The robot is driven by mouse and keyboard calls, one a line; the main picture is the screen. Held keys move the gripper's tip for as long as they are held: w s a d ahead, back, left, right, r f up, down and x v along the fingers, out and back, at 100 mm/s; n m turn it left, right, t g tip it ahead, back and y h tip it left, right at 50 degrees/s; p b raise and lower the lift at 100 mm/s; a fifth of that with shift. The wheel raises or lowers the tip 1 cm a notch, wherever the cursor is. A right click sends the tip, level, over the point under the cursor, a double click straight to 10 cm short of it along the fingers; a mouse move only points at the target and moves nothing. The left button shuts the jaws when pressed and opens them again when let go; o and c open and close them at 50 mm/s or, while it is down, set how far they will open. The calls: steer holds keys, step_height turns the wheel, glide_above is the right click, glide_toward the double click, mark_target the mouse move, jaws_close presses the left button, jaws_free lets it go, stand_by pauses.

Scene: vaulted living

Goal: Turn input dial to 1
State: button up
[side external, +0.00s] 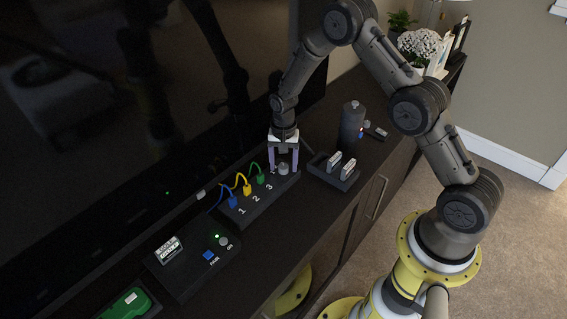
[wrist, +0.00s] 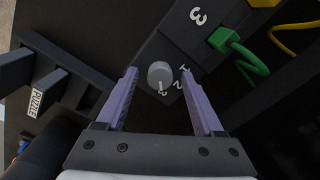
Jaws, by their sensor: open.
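The input dial (side external: 283,169) is a small grey round knob at the right end of a dark switch box (side external: 262,204). In the wrist view the dial (wrist: 159,73) has small white marks 1, 2 and 3 on its lower right side. Its pointer line appears to face downward, toward the 3. My gripper (side external: 283,163) is open and points down over the dial. In the wrist view its purple fingers (wrist: 159,78) stand on the left and right of the dial, with gaps on both sides.
Blue (side external: 233,202), yellow (side external: 247,189) and green (side external: 261,179) cables plug into the box beside big numbers 1, 2 and 3. A dark tray (side external: 320,165) with two cartridges stands to the right, near a dark cylinder (side external: 352,127). The TV (side external: 120,110) rises behind.

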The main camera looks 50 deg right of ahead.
jaws_close()
stand_by(0.3)
